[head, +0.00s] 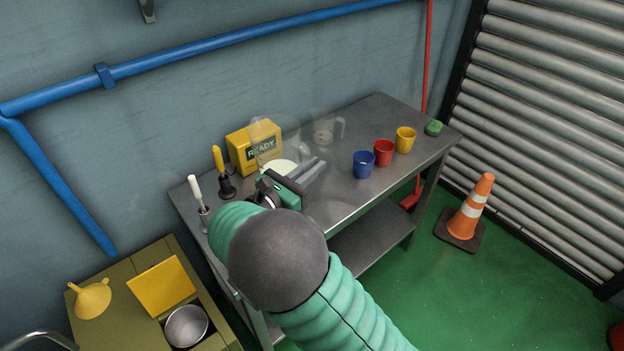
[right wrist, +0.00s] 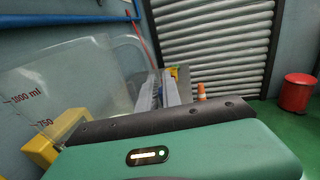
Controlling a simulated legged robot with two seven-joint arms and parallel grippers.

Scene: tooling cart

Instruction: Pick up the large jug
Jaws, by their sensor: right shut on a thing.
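The large jug (head: 275,142) is clear and see-through, at the back of the grey cart top in front of a yellow box. In the right wrist view the large jug (right wrist: 70,82) fills the left side, with 1000 ml and 750 marks. My right gripper (head: 307,176) is at the jug's near right side, shut on it; its exact hold, likely at the handle, is hard to make out. A pale cream disc shows low at the jug. I cannot tell whether the jug's base touches the cart. My left gripper is not in view.
A smaller clear jug (head: 325,131) stands behind and to the right. Blue (head: 363,165), red (head: 383,153) and yellow (head: 406,140) cups line the right side. The yellow READY box (head: 242,148) and two upright tools stand left. The cart's front right top is clear.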

